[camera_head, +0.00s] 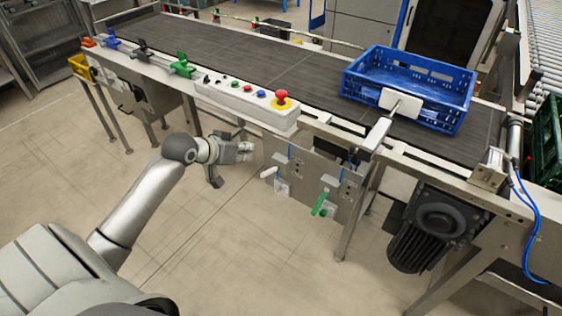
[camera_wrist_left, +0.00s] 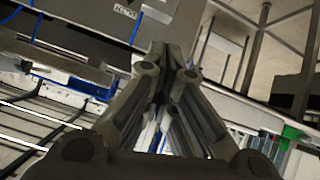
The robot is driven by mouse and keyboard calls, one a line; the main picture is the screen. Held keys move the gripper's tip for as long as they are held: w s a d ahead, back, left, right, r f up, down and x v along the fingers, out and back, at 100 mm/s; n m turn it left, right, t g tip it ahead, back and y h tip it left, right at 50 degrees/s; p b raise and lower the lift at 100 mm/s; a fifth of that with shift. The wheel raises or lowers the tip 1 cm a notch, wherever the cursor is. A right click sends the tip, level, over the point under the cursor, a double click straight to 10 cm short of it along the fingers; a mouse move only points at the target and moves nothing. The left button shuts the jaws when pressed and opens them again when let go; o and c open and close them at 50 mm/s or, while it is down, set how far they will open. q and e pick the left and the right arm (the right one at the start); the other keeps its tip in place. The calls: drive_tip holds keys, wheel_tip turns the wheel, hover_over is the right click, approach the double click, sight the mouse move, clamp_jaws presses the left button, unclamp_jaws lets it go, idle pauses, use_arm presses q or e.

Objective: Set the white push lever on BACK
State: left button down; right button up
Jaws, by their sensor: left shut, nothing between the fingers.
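The white push lever (camera_head: 269,172) sticks out to the left from a grey switch box on the panel below the conveyor's front edge. A green lever (camera_head: 319,203) hangs from a second box to its right. My left gripper (camera_head: 246,151) is shut and empty, just up and left of the white lever, apart from it in the picture. In the left wrist view the shut fingers (camera_wrist_left: 165,62) point at a grey surface with a small dark label (camera_wrist_left: 124,9) whose text I cannot read. I cannot make out the white lever there. My right gripper is not in view.
The control strip (camera_head: 240,101) with several buttons and a red mushroom button (camera_head: 282,100) lies above the levers. A blue crate (camera_head: 447,119) stands on the conveyor belt (camera_head: 240,56). A motor (camera_head: 428,235) hangs at the right. The floor (camera_head: 240,250) in front is clear.

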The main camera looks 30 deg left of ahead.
use_arm(q)
drive_tip(key=shift+w+d+f+p, duration=0.2)
drive_tip(key=shift+w+d+f, duration=0.1)
drive_tip(key=shift+w+f, duration=0.95)
drive_tip(key=shift+w+d+f+p, duration=0.3)
drive_tip(key=shift+w+f, duration=0.5)
drive_tip(key=shift+f, duration=0.8)
drive_tip(key=shift+w+d+f+p, duration=0.15)
drive_tip(key=shift+w+d+f, duration=0.15)
drive_tip(key=shift+w+f, duration=0.95)
drive_tip(key=shift+s+f, duration=0.2)
drive_tip(key=shift+f, duration=0.1)
drive_tip(key=shift+s+f+b, duration=0.1)
drive_tip(key=shift+f+b, duration=0.05)
drive_tip(key=shift+b, duration=0.25)
drive_tip(key=shift+s+t, duration=0.1)
drive_tip(key=shift+t, duration=0.2)
drive_tip(key=shift+s+f+b, duration=0.1)
drive_tip(key=shift+b, duration=0.45)
